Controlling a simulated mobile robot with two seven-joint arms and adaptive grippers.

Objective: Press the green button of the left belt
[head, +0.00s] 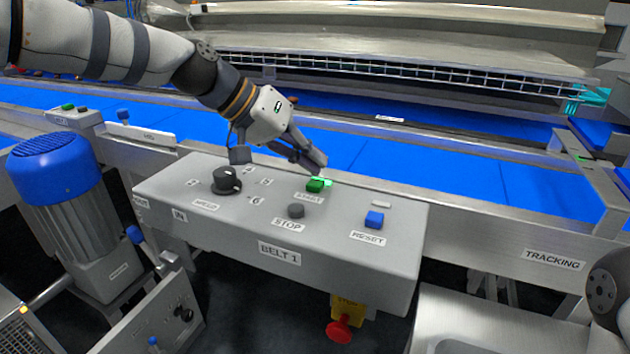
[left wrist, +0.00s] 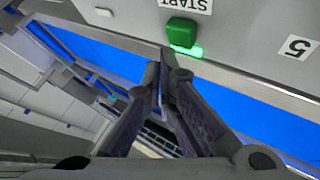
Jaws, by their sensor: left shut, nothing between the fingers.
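The green START button (head: 315,185) sits on the grey BELT 1 control box (head: 340,255), with a lit green strip beside it. It also shows in the left wrist view (left wrist: 182,32) at the top, under an upside-down START label. My left gripper (head: 320,168) is shut and empty, its fingertips just behind and above the button. In the left wrist view the fingertips (left wrist: 165,62) are close below the button; whether they touch it I cannot tell. My right gripper does not show.
On the same box are a black speed knob (head: 226,180), a dark STOP button (head: 296,211) and a blue RESET button (head: 374,219). A red emergency stop (head: 339,330) hangs below. The blue belt (head: 430,165) runs behind; a blue-capped motor (head: 55,165) stands left.

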